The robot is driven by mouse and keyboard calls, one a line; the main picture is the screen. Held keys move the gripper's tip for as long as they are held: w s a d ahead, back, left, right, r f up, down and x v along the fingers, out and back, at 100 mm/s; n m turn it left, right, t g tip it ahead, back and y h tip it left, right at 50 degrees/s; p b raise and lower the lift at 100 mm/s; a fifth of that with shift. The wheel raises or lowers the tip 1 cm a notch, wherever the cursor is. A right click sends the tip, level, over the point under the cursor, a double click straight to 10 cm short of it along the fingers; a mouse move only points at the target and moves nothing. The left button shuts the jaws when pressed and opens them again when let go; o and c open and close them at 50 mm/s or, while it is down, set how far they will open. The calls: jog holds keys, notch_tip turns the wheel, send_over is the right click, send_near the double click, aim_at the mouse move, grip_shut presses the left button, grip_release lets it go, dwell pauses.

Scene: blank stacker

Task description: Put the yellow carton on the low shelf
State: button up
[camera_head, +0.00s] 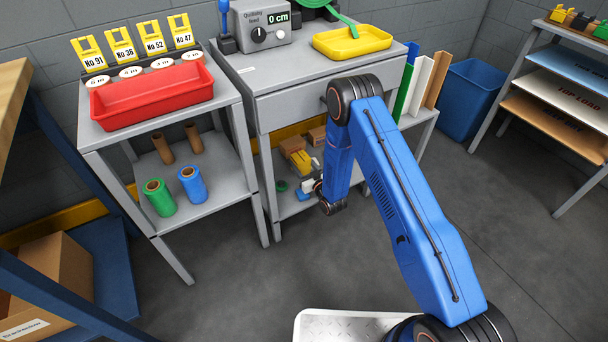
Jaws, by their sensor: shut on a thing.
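The yellow carton (301,161) is small in the head view, at the low shelf (292,208) under the middle grey bench. My gripper (313,165) reaches in under the bench top from the right, at the end of my blue arm. It is shut on the yellow carton. My wrist partly hides the jaws, and I cannot tell whether the carton touches the shelf.
Brown boxes (291,146) lie close behind the carton. A green roll (282,186) and a white item (307,185) are nearby. The bench top (285,72) overhangs the shelf. A red tray (150,97) stands on the left table.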

jog(key=shift+f, duration=3.2)
jog(key=o, duration=1.2)
jog(key=shift+f, duration=0.1)
jog(key=shift+c, duration=0.2)
jog(key=v, duration=1.2)
